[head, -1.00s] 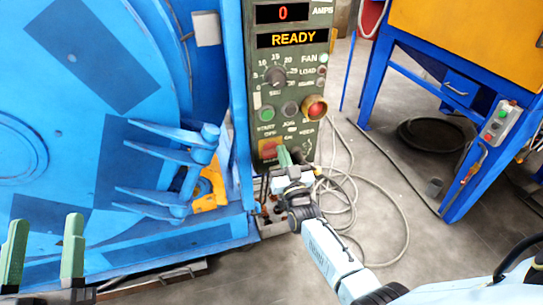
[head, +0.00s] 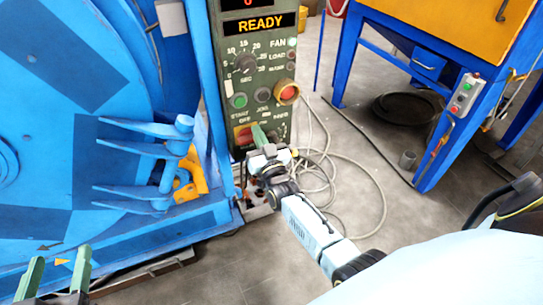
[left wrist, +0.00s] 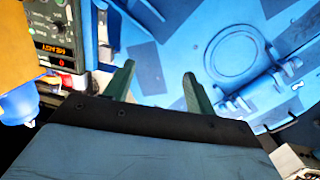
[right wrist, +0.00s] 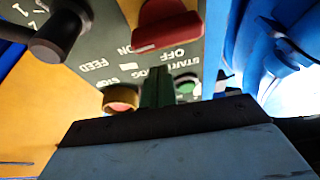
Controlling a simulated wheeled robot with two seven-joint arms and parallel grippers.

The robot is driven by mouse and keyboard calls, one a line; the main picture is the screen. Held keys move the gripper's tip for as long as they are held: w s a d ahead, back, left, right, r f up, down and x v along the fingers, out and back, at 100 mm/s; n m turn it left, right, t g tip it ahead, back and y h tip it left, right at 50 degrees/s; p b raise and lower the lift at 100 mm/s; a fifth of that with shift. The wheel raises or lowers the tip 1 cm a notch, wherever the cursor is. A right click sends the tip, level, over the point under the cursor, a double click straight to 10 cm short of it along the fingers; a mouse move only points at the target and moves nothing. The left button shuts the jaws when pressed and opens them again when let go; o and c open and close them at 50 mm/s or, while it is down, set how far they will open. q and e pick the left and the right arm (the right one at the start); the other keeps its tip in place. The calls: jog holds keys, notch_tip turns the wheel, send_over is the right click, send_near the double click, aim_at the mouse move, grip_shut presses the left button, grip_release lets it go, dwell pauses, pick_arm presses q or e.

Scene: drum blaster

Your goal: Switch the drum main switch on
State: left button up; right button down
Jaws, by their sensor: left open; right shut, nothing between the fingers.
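The green control panel (head: 258,60) stands in the middle of the head view, with READY lit on its display (head: 262,24). The red main switch (head: 243,135) is low on the panel, partly hidden by my right gripper (head: 258,133). In the right wrist view its red handle (right wrist: 168,24) lies roughly crosswise between the OFF and ON labels. My right gripper is shut and empty; its fingers (right wrist: 158,88) show in front of the panel, near the handle. Contact cannot be told. My left gripper (head: 55,272) is open and empty at the lower left, before the blue drum (head: 60,100).
A green start button (head: 239,100) and a yellow-ringed red button (head: 288,92) sit above the switch. In the right wrist view a black knob (right wrist: 60,35) sticks out. Cables (head: 340,190) lie on the floor. A blue-framed orange machine (head: 440,30) stands right.

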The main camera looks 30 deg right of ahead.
pick_arm(q)
jog(key=s+a+f+g+y+p, duration=0.3)
jog(key=s+a+f+g, duration=0.3)
jog(key=s+f+g, duration=0.5)
jog(key=shift+s+f+n+g+y+p, duration=0.3)
jog(key=shift+f+n+y+p, duration=0.15)
jog(key=shift+f, duration=0.45)
pick_arm(e)
jog(key=r+v, duration=0.1)
jog(key=v, duration=0.8)
jog(key=shift+s+r, duration=0.2)
jog(key=shift+s, duration=0.25)
